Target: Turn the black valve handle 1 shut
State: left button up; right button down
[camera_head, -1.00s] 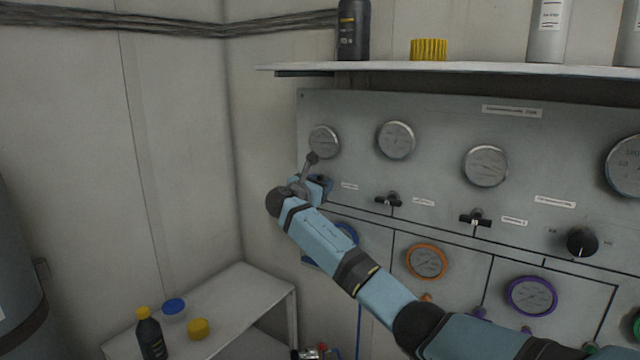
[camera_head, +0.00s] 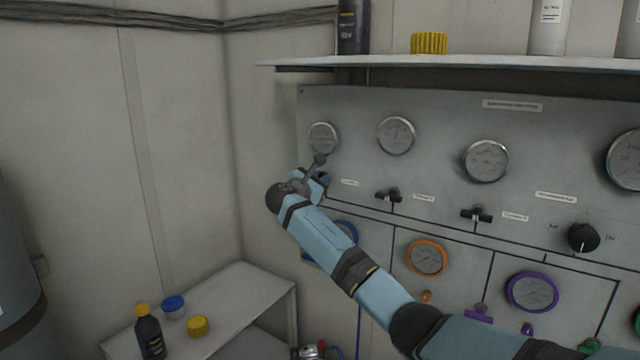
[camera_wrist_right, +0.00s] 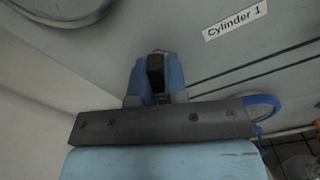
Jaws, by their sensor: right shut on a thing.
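The black valve handle 1 (camera_wrist_right: 155,68) shows in the right wrist view between the blue fingers of my right gripper (camera_wrist_right: 155,80), beside a label reading "Cylinder 1" (camera_wrist_right: 234,20). The gripper is shut on the handle; only the handle's end shows there. In the head view my right gripper (camera_head: 318,183) is at the left end of the grey panel (camera_head: 450,120), below the leftmost gauge (camera_head: 323,138). My wrist and gripper hide the handle in that view. My left gripper is not in view.
Two more black valve handles (camera_head: 388,195) (camera_head: 476,215) and a black knob (camera_head: 582,237) stick out from the panel to the right. A shelf (camera_head: 450,64) with bottles runs above. A small table (camera_head: 240,285) with a bottle and caps stands at lower left.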

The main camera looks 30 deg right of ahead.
jog(key=m+b, duration=0.1)
jog(key=m, duration=0.1)
jog(key=m+b, duration=0.2)
jog(key=m, duration=0.1)
jog(key=shift+s+f+m, duration=0.1)
jog(key=shift+f+m, duration=0.2)
jog(key=shift+f, duration=0.05)
jog(key=m+b, duration=0.4)
jog(key=m, duration=0.1)
jog(key=shift+s+f+m+b, duration=0.1)
jog(key=shift+m+b, duration=0.9)
jog(key=shift+m, duration=0.3)
jog(key=c, duration=1.1)
grip_release()
jog(key=shift+c, duration=0.2)
